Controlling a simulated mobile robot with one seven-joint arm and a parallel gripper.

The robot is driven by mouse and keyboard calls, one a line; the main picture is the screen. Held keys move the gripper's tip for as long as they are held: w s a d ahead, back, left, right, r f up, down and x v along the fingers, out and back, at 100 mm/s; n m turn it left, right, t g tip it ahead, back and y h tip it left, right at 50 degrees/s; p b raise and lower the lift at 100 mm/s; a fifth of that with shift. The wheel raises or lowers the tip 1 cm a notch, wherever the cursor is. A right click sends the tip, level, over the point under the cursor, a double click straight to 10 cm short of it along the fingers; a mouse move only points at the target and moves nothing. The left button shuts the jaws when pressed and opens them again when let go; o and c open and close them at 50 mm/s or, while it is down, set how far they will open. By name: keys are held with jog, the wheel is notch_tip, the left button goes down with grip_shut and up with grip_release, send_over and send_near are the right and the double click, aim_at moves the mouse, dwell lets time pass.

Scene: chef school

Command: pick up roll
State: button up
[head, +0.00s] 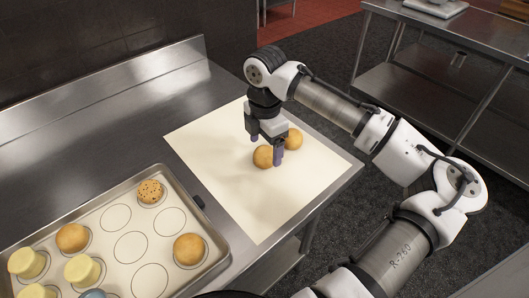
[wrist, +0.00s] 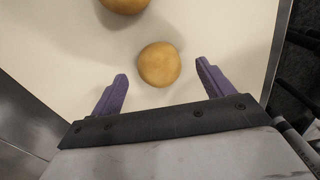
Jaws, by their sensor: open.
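Two round golden-brown rolls lie on a cream mat (head: 225,189) on the steel counter. In the head view, one roll (head: 263,157) is just left of my gripper's fingers, and the other roll (head: 293,138) is behind and to the right. My gripper (head: 279,157) points down over the mat. In the wrist view, my purple fingers (wrist: 161,83) are spread wide. One roll (wrist: 159,64) sits between and slightly beyond the fingertips, with space on both sides. The other roll (wrist: 125,5) is partly cut off at the top edge. My gripper holds nothing.
A metal tray (head: 216,243) at lower left has printed circles, several of them empty. It holds a speckled roll (head: 151,191), brown rolls (head: 189,249) and pale yellow pieces (head: 82,271). The counter's right edge is close to the mat. Another steel table (head: 455,32) stands at upper right.

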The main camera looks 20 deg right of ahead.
jog(key=shift+f, duration=1.45)
jog(key=shift+c, duration=0.4)
jog(key=c, duration=1)
jog(key=shift+r, duration=0.2)
